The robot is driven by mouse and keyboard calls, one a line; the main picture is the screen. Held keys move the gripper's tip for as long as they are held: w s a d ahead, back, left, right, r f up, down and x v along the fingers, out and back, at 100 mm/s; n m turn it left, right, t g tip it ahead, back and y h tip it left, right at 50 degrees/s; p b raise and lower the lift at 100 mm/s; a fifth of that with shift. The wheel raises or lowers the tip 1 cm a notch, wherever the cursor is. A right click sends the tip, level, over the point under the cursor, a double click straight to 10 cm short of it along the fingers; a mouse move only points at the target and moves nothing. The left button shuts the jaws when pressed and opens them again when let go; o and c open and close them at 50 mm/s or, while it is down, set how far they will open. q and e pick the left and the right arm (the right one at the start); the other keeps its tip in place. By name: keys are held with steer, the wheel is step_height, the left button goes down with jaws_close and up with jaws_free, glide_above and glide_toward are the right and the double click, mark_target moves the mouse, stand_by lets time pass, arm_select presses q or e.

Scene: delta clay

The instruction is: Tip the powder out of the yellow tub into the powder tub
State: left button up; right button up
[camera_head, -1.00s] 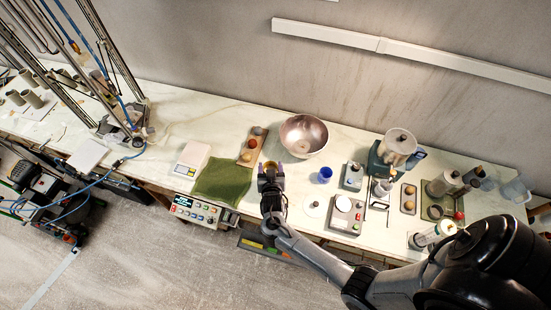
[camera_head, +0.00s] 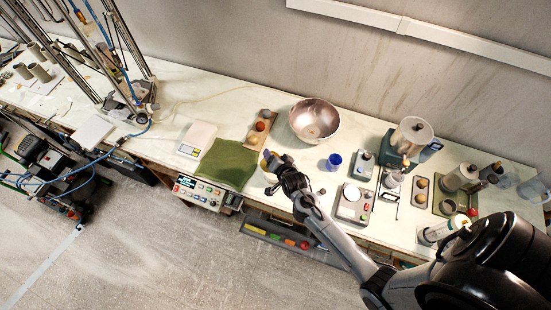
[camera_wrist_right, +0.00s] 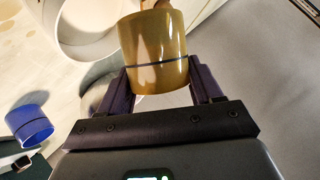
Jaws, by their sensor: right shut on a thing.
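My right gripper (camera_head: 272,163) is shut on the yellow tub. In the right wrist view the tub (camera_wrist_right: 155,62) sits between the two dark fingers (camera_wrist_right: 158,88), with a dark line around its wall. Something tan shows at its top edge; I cannot tell whether it is powder. In the head view the tub is small and mostly hidden by the gripper, near the green cloth. A blue tub (camera_head: 334,161) stands on the bench to the right, apart from the gripper, and shows in the wrist view (camera_wrist_right: 30,122). I cannot tell whether it is the powder tub. My left gripper is out of view.
A large metal bowl (camera_head: 314,120) stands behind the gripper. A green cloth (camera_head: 229,163) lies to the left, near a wooden tray (camera_head: 260,130) of small round things. Scales (camera_head: 352,204), a blender (camera_head: 408,143) and jars crowd the right.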

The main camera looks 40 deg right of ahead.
steer(key=f+m+y+b, duration=0.1)
steer(key=f+y+b, duration=0.1)
steer(key=b, duration=0.1)
steer(key=shift+m+t, duration=0.3)
steer(key=shift+m, duration=0.1)
steer(key=shift+d+m+t+y, duration=0.1)
steer(key=shift+m+t+y, duration=0.2)
steer(key=shift+m+y, duration=0.35)
steer(key=shift+f+m+t+y, duration=0.45)
steer(key=shift+m+t+y, duration=0.05)
steer(key=shift+m+y, duration=0.35)
steer(key=shift+r+m+p, duration=0.1)
steer(key=shift+m+p, duration=0.3)
steer(key=shift+p, duration=0.2)
steer(key=shift+y, duration=0.3)
stand_by(0.4)
